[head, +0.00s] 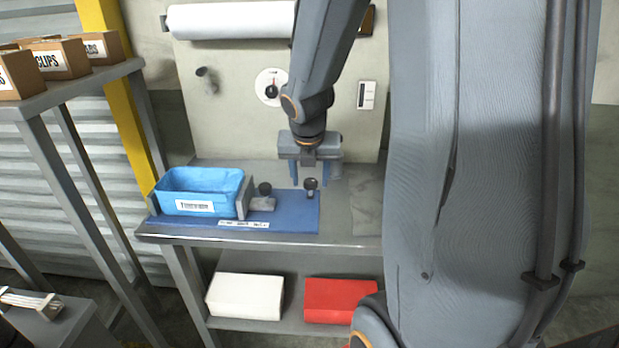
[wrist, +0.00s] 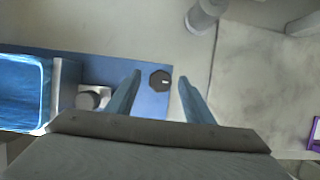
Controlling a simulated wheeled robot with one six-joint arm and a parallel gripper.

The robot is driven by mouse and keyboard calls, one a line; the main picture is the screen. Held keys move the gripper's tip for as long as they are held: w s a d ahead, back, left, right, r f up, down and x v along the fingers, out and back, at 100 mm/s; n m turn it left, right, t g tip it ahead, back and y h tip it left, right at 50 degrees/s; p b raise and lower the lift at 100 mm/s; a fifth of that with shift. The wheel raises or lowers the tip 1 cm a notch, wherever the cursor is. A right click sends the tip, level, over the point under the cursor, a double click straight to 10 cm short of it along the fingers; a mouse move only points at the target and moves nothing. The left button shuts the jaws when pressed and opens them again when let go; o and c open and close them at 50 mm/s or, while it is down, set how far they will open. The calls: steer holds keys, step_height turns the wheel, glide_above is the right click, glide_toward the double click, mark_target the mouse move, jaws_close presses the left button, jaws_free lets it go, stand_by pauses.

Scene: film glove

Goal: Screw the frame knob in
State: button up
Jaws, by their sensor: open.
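A small dark knob (head: 311,184) stands on the right part of the blue mat (head: 290,222) on the bench. In the wrist view the knob (wrist: 160,79) looks dark and many-sided with a small light mark, and it lies between my fingertips. My gripper (head: 311,178) is open, pointing down close to the knob; its fingers (wrist: 160,84) show no contact with it. A second dark round piece (head: 265,188) sits at a small grey block (head: 262,203) beside the blue bin. I cannot tell which is the frame knob. The knob's underside is hidden.
A blue bin (head: 198,206) and its grey end bracket (head: 244,196) stand left on the mat. A backboard with a paper roll (head: 230,20) and a dial (head: 271,88) rises behind. White (head: 245,296) and red (head: 340,300) boxes lie on the shelf below.

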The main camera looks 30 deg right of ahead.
steer(key=c, duration=1.1)
steer(key=shift+o, duration=0.2)
